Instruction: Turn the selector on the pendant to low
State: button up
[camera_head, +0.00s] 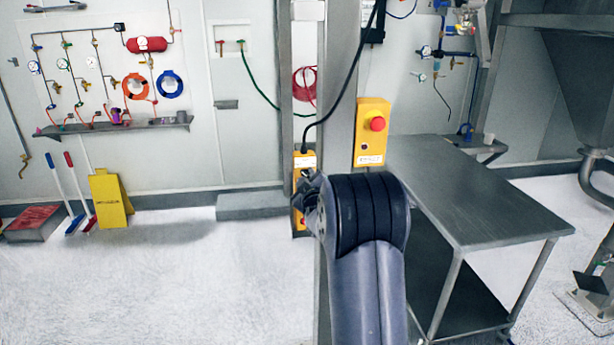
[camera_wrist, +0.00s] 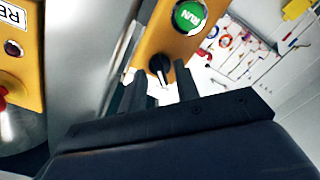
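The pendant is a narrow yellow box (camera_head: 304,161) hanging on a black cable in front of a steel post. In the wrist view the pendant (camera_wrist: 149,42) shows a green RUN button (camera_wrist: 190,17) and, nearer my fingers, a black selector knob (camera_wrist: 159,64) with a pale mark on it. My gripper (camera_wrist: 160,88) is open, its two dark fingers on either side of the selector's line. I cannot tell whether they touch the knob. In the head view my gripper (camera_head: 308,188) is partly hidden by my wrist and covers the pendant's middle. The selector's position labels are not readable.
A larger yellow box with a red stop button (camera_head: 376,124) is fixed on the post (camera_head: 340,90), close right of my gripper; the box also shows in the wrist view (camera_wrist: 28,40). A steel table (camera_head: 470,190) stands to the right. Floor at left is open.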

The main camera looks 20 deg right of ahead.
jog(key=shift+c, duration=0.5)
grip_shut()
jog(key=shift+f+m+b, duration=0.15)
jog(key=shift+m+b, duration=0.15)
jog(key=shift+b, duration=0.35)
jog(key=m+b, duration=0.8)
jog(key=m, duration=0.2)
jog(key=shift+d+m, duration=0.1)
jog(key=shift+m, duration=0.3)
jog(key=m, duration=0.6)
jog(key=shift+m, duration=0.4)
